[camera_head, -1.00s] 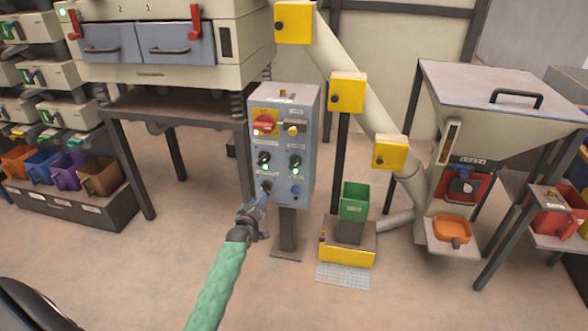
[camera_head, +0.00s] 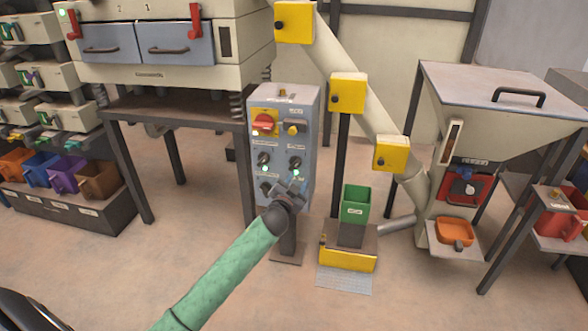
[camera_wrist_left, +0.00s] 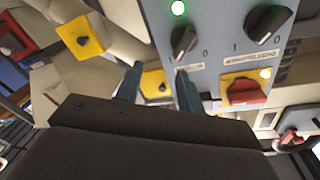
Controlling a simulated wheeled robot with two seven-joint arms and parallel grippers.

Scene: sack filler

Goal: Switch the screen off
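The grey control box (camera_head: 267,98) stands on a post. It carries a red rotary switch (camera_head: 264,122) on a yellow plate, a yellow knob (camera_head: 292,129) and black selector knobs, such as the upper left one (camera_head: 263,158) and upper right one (camera_head: 295,161). Green lamps glow by these selectors. My left gripper (camera_head: 297,184) is in front of the box's lower part and hides some controls. In the left wrist view its fingers (camera_wrist_left: 158,70) are apart with nothing between them. A black selector (camera_wrist_left: 183,40) with a lit green lamp (camera_wrist_left: 178,8) is just beyond the right-hand finger. My right gripper is not seen.
A spring-mounted machine (camera_head: 165,75) with two grey drawers stands left of the box. Right of it are a yellow-based stand with a green bin (camera_head: 355,204), a sloping pipe (camera_head: 365,100) and a hopper (camera_head: 490,90). The floor in front is clear.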

